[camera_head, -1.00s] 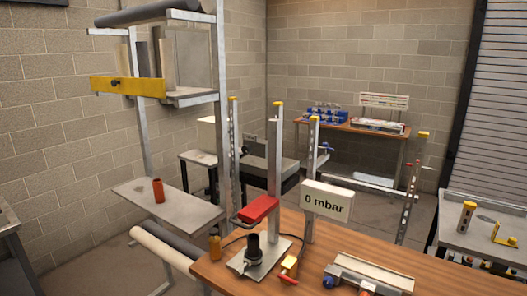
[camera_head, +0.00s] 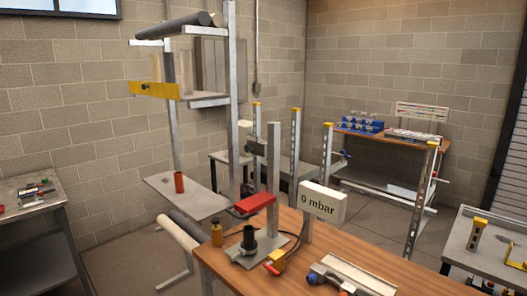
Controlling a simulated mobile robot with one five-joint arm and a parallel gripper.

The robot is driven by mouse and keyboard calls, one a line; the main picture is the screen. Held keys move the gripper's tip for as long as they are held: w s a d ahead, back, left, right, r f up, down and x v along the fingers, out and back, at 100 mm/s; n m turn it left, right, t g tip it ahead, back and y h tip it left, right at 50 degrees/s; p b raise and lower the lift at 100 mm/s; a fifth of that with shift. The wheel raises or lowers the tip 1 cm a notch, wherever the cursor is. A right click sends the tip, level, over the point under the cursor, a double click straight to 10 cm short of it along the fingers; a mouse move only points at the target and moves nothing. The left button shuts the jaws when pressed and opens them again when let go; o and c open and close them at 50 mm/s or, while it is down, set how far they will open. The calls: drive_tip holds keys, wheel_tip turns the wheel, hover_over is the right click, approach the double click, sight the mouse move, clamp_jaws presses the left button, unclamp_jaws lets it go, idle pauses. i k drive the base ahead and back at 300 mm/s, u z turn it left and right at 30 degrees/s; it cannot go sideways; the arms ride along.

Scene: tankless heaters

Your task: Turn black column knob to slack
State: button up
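A bare metal column (camera_head: 273,175) stands on a base plate at the left part of the wooden bench, with a red arm (camera_head: 254,204) reaching left from it. A small dark block with a knob-like part (camera_head: 257,147) shows at the column's upper left. I cannot tell whether it sits on this column or behind it. A black cylindrical piece (camera_head: 249,238) stands upright on the base plate (camera_head: 246,257). Which of these is the black column knob is unclear, and the knob's setting is too small to read. My gripper is not in view.
A "0 mbar" sign (camera_head: 323,202) stands on the wooden bench (camera_head: 405,257). A brass-coloured bottle-like piece (camera_head: 216,234) is at its left edge. A metal shelf frame (camera_head: 233,130) is behind left. Side tables stand left (camera_head: 30,213) and right (camera_head: 503,240). Floor shows between them.

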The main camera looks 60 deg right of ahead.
sight(249, 148)
drive_tip(key=u, duration=0.15)
drive_tip(key=i, duration=0.95)
drive_tip(key=z, duration=0.1)
